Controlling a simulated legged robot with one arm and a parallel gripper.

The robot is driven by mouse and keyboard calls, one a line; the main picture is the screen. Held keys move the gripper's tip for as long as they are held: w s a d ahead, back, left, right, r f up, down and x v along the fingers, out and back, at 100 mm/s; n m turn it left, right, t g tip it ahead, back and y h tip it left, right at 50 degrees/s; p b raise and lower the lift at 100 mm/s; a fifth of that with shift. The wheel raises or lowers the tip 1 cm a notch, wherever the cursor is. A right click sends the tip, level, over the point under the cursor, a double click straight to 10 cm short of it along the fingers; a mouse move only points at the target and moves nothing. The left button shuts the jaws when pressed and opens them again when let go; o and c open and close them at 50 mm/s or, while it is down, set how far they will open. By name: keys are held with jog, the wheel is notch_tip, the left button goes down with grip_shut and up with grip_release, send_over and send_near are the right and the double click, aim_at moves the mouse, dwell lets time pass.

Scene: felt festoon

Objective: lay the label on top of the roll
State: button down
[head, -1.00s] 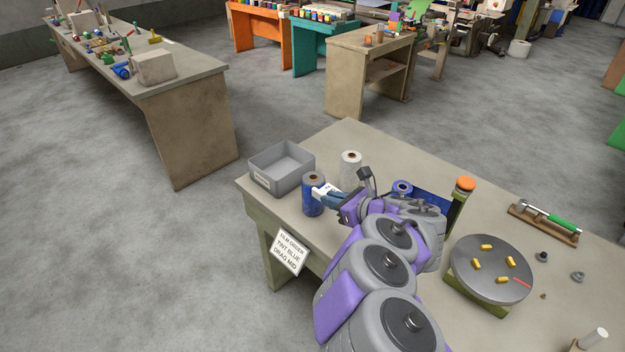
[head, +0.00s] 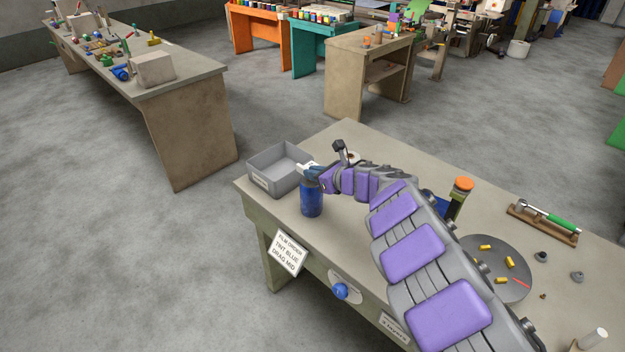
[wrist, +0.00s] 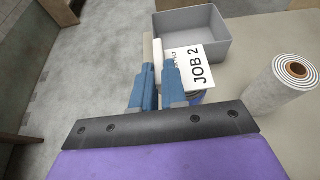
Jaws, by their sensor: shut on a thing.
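My gripper (head: 306,172) has its blue fingers closed on the white label, which reads "JOB 2" (wrist: 190,68) in the wrist view. The label sticks out to the right of the fingers there. The blue roll (head: 311,201) stands upright on the table's near left part, directly below my gripper in the head view. My gripper hides its top. In the wrist view only a sliver of blue shows under the label, so I cannot tell whether label and roll touch.
A grey bin (head: 272,168) stands just behind and left of the blue roll. A pale roll (wrist: 285,88) stands to the right, mostly hidden by my arm in the head view. A sign (head: 287,252) and a blue knob (head: 340,291) are on the table's front.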

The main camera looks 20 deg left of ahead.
jog(key=shift+w+a, duration=0.45)
jog(key=shift+w, duration=0.05)
jog(key=shift+w+f, duration=0.1)
jog(key=shift+f, duration=0.3)
notch_tip(320, 180, down, 3)
jog(key=shift+b, duration=0.65)
jog(key=c, duration=1.1)
grip_release()
jog(key=p+v, duration=0.1)
jog(key=v, duration=1.1)
